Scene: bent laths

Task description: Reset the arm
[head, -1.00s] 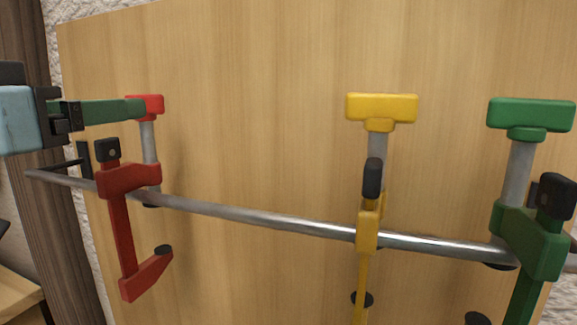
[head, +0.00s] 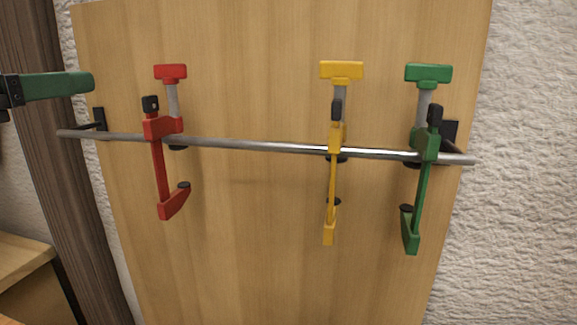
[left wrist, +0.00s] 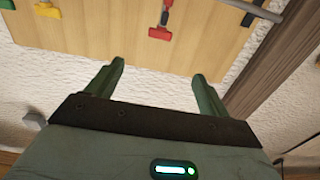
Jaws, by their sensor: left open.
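My left gripper (head: 92,84) comes in from the left edge in the head view, left of the red clamp and apart from it. In the left wrist view its two green fingers (left wrist: 158,82) stand apart with nothing between them. The red clamp (head: 158,165) hangs on the metal rail (head: 255,146) at the left; its red handle also shows in the left wrist view (left wrist: 160,32). A yellow clamp (head: 331,185) and a green clamp (head: 424,190) hang further right on the rail. My right gripper is in neither view.
The rail is fixed to a tall wooden board (head: 255,250) by dark brackets. A rough white wall (head: 520,200) lies right of the board. A dark wooden post (head: 50,180) stands at left, with a wooden surface (head: 22,262) at lower left.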

